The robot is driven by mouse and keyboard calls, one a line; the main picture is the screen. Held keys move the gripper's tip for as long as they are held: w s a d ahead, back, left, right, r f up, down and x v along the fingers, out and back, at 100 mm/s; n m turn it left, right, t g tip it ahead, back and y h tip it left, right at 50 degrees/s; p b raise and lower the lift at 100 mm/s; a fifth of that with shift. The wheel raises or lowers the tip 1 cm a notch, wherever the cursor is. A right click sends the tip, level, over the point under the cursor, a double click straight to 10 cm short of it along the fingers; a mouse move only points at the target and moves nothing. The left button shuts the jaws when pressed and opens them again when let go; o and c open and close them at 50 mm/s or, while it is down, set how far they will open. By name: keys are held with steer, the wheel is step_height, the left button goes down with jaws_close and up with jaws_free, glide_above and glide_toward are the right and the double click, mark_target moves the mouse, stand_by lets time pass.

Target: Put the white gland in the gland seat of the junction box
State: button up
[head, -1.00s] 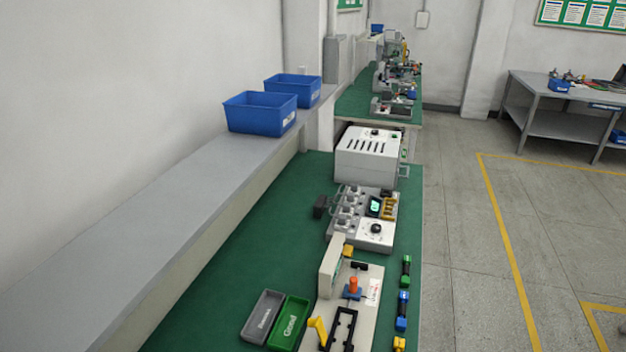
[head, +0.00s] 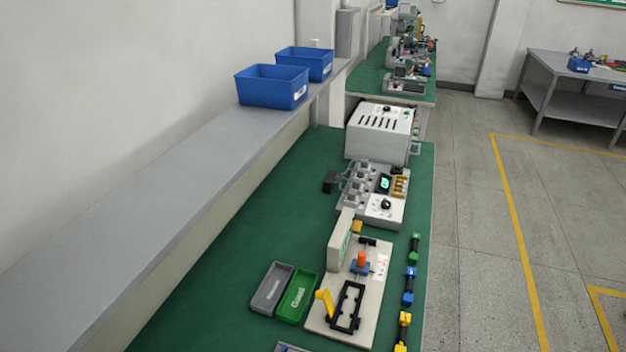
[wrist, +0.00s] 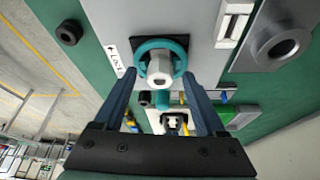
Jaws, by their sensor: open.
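In the wrist view, a white hex-sided piece (wrist: 162,68) sits in the middle of a teal ring (wrist: 143,50) on a black square plate. It looks like the white gland, but I cannot be sure. My gripper (wrist: 161,78) is open, its two dark fingers on either side of the white piece and ring; contact is not clear. The ring is mounted on a light grey panel (wrist: 195,22) with a "Lock" arrow label (wrist: 113,60). This may be the junction box. I cannot identify the gland seat with certainty. My gripper is not visible in the head view.
A grey boss with a dark opening (wrist: 285,42) and a black ring (wrist: 69,32) flank the panel. In the head view, the green bench holds a grey tray (head: 270,288), a green tray (head: 297,296), a fixture (head: 372,300) and a white box (head: 379,135). Open floor lies right.

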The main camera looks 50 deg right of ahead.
steer(key=v, duration=1.1)
steer(key=shift+r+b, duration=0.2)
steer(key=shift+b, duration=0.25)
steer(key=shift+a, duration=0.15)
steer(key=shift+s, duration=0.15)
